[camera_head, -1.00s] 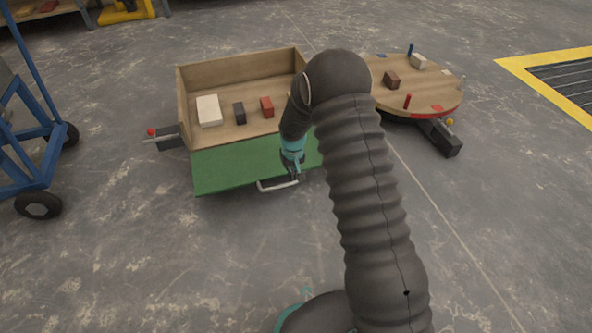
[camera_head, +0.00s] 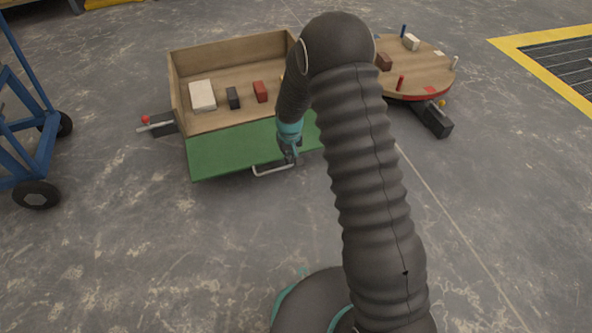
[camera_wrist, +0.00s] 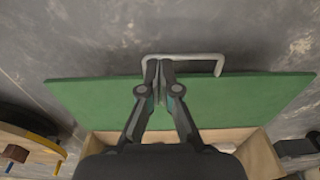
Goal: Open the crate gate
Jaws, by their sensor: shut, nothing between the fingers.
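The wooden crate (camera_head: 228,48) stands at the upper left of the head view. Its green gate (camera_head: 225,155) is folded outward from the front side and lies about flat, so the crate's front is open. The gate (camera_wrist: 255,95) spans the wrist view. A pale metal handle (camera_head: 272,171) is on the gate's outer edge; it also shows in the wrist view (camera_wrist: 195,56). My gripper (camera_head: 291,160) is over the gate's outer edge at the handle. In the wrist view its fingers (camera_wrist: 158,64) are together near the handle's left end; contact cannot be told.
A white block (camera_head: 202,96), a dark block (camera_head: 233,98) and a red block (camera_head: 260,91) sit in the crate. A round wooden table (camera_head: 430,73) with pegs and blocks stands right. A blue cart (camera_head: 35,150) stands left. The floor in front is clear.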

